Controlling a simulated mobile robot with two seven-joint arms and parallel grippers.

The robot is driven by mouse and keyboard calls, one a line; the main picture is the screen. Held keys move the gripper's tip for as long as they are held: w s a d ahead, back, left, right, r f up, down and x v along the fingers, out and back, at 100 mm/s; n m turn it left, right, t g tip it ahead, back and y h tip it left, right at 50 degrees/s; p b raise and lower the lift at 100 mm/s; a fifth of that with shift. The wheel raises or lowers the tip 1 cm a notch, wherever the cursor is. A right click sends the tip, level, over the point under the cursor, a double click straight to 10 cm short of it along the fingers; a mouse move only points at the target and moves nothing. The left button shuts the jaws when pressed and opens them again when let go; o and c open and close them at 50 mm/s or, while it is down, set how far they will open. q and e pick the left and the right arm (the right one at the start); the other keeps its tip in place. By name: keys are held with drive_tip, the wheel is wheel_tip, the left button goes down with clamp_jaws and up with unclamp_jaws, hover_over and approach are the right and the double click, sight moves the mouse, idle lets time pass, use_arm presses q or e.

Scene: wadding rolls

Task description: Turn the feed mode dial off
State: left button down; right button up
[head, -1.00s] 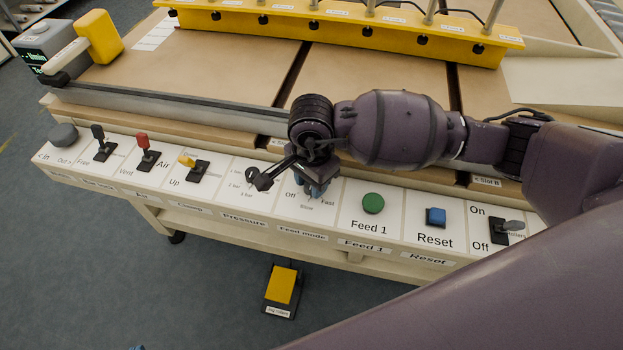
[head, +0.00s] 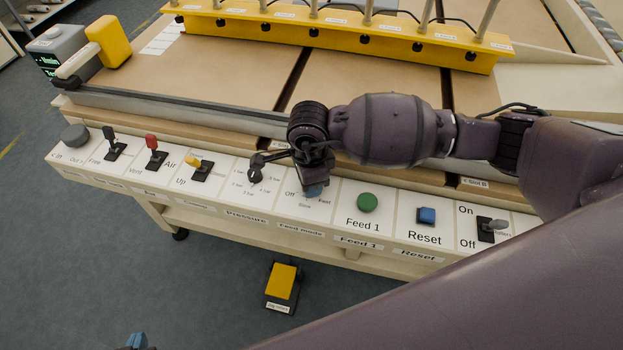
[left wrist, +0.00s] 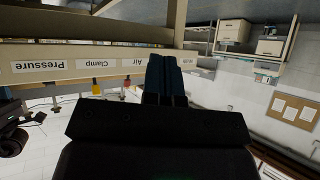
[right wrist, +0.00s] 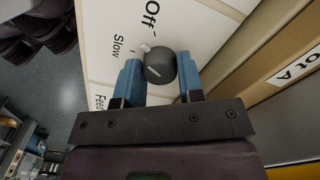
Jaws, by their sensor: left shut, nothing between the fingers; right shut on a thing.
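The feed mode dial (right wrist: 160,68) is a dark grey round knob with a white mark, on a white panel printed Off, Slow and Fast. In the right wrist view its mark points up and left, toward the side with Off and Slow; its exact setting is hard to tell. My right gripper (right wrist: 158,80) is shut on the dial, one blue finger on each side. In the head view the right gripper (head: 314,190) is over the dial, which it hides. My left gripper (head: 137,342) is at the bottom edge; its fingers (left wrist: 166,80) are together and empty in the left wrist view.
The green Feed 1 button (head: 367,202) and blue Reset button (head: 427,215) are right of the dial. A yellow-handled clamp lever (head: 193,161) and red air lever (head: 152,143) are left. A yellow pedal (head: 283,281) stands on the floor below.

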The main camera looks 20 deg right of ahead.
drive_tip(key=shift+r+m, duration=0.25)
drive_tip(key=shift+m, duration=0.25)
drive_tip(key=m+p, duration=0.2)
drive_tip(key=m, duration=0.1)
drive_tip(key=shift+f+m, duration=0.1)
drive_tip(key=shift+m, duration=0.3)
drive_tip(key=shift+m+p, duration=0.4)
drive_tip(key=shift+p, duration=0.05)
drive_tip(key=shift+m, duration=0.3)
use_arm(q)
drive_tip(key=shift+s+a+r, duration=0.15)
drive_tip(key=shift+s+r, duration=0.2)
drive_tip(key=shift+r, duration=0.15)
drive_tip(key=shift+s+a+r, duration=0.15)
drive_tip(key=shift+s+r, duration=0.15)
drive_tip(key=shift+r, duration=0.15)
use_arm(e)
drive_tip(key=shift+f, duration=0.1)
use_arm(q)
drive_tip(key=shift+w+r, duration=0.25)
drive_tip(key=shift+w, duration=0.05)
drive_tip(key=shift+w+d, duration=0.1)
use_arm(e)
drive_tip(key=o, duration=0.9)
use_arm(q)
drive_tip(key=shift+r, duration=0.1)
